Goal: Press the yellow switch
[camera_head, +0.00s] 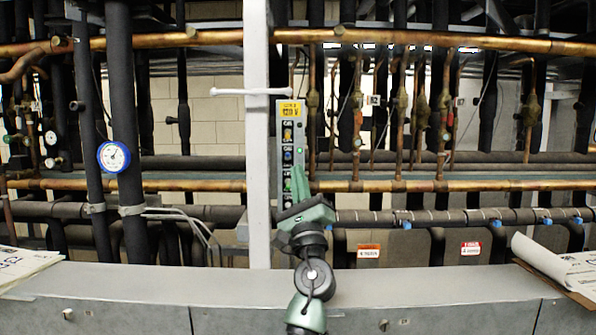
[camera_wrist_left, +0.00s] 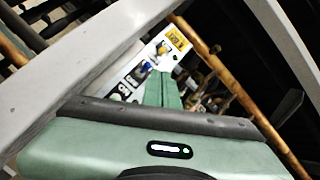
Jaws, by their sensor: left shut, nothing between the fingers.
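A narrow pale switch panel (camera_head: 299,139) is fixed beside the white post, with a yellow label (camera_head: 290,110) at its top. Below the label is the yellow switch (camera_head: 287,134), then a blue switch (camera_head: 287,155). In the left wrist view the yellow switch (camera_wrist_left: 163,48) shows just beyond my fingertips, and the blue switch (camera_wrist_left: 142,70) is to their left. My left gripper (camera_head: 298,170) is shut and empty, with green fingers pointing up in front of the lower panel. Its tips appear below the yellow switch; contact with the panel cannot be told. My right gripper is in neither view.
A white post (camera_head: 257,150) with a short crossbar stands left of the panel. Copper pipes (camera_head: 420,186) and dark pipes run behind. A blue-rimmed gauge (camera_head: 114,156) is at left. A grey ledge (camera_head: 420,285) crosses the front, with papers at both ends.

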